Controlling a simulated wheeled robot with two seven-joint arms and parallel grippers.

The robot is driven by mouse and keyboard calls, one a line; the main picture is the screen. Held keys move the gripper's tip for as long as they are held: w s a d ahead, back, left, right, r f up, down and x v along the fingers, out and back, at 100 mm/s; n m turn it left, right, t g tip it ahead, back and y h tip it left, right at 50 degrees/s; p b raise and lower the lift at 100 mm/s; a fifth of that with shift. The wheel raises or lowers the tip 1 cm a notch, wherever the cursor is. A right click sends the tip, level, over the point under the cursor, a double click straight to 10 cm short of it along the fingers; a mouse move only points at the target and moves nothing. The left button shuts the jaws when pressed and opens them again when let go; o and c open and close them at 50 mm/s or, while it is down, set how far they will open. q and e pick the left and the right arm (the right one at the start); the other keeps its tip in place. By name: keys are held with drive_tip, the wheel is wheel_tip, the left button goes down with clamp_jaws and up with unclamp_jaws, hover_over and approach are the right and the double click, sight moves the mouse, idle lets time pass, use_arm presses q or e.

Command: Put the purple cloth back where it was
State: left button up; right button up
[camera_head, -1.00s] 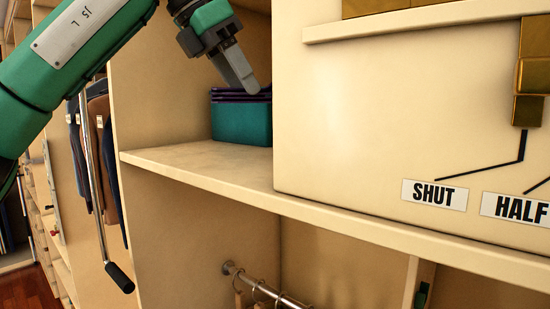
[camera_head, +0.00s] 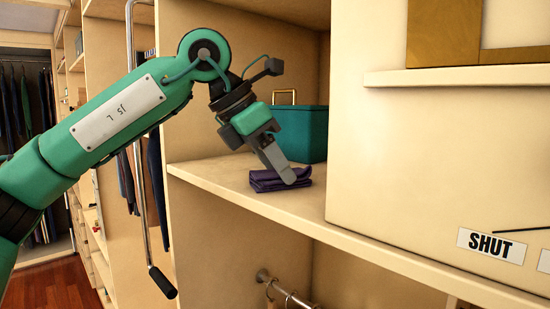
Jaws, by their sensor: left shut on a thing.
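The purple cloth (camera_head: 266,182) is a small folded stack at the front of the cream shelf (camera_head: 222,172). My left gripper (camera_head: 288,176) comes down over it from the upper left and is shut on it, its fingers at the cloth's right part. The cloth looks level and at shelf height; whether its underside rests fully on the shelf is hard to tell. A teal box (camera_head: 300,130) with a brass handle stands just behind the cloth, deeper on the shelf. My right gripper is not in view.
A large cream panel (camera_head: 440,150) with a "SHUT" label (camera_head: 491,245) closes off the right side. A hanging rail (camera_head: 290,296) runs below the shelf. A long metal rod with a black grip (camera_head: 162,282) hangs at the left, by hanging clothes. Bare shelf lies left of the cloth.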

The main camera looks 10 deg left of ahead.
use_arm(q)
drive_tip(key=shift+d, duration=0.25)
drive_tip(key=o, duration=0.5)
drive_tip(key=shift+f, duration=0.1)
drive_tip(key=o, duration=0.3)
drive_tip(key=shift+o, duration=0.4)
drive_tip(key=shift+a, duration=0.15)
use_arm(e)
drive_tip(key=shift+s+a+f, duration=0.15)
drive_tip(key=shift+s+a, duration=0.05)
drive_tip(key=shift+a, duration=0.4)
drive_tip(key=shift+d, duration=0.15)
